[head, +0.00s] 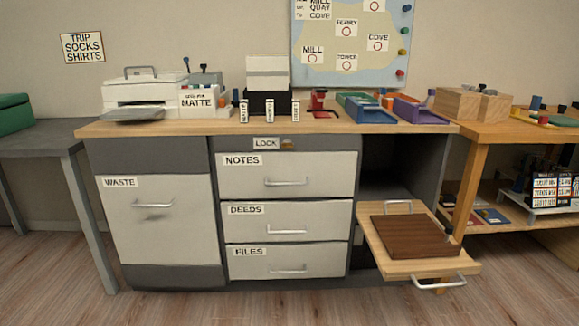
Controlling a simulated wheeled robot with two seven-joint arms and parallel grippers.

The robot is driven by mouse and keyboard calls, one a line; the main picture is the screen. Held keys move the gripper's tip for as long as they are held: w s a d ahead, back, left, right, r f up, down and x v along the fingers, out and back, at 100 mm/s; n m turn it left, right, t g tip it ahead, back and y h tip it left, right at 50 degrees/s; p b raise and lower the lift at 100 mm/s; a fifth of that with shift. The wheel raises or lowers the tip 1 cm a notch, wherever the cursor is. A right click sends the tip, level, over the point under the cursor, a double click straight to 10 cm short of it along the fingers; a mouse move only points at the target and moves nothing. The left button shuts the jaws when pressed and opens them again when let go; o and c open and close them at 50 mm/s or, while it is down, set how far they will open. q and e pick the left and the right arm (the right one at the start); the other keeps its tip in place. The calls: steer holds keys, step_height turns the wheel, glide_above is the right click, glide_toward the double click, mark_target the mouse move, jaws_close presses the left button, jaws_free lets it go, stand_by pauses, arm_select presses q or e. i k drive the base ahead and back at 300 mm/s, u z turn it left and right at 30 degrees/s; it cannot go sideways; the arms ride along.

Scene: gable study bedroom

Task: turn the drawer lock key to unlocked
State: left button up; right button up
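The drawer lock sits on the grey strip above the top drawer. It has a white label reading LOCK (265,144), and a small brass-orange key (288,143) is just to the right of the label. The key is too small to tell which way it is turned. Below it are three closed drawers, labelled NOTES (287,174), DEEDS (287,221) and FILES (287,262), each with a metal handle. Neither of my grippers is in view.
A WASTE front (155,215) is shut at the left. A wooden pull-out shelf (388,262) with a brown board juts out at the lower right. The desktop (200,126) holds a printer (140,92), trays and stamps. The floor before the drawers is clear.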

mark_target(287, 143)
steer(key=u, duration=4.15)
steer(key=i, duration=0.1)
steer(key=z, duration=2.9)
steer(key=i, duration=0.8)
steer(key=z, duration=0.2)
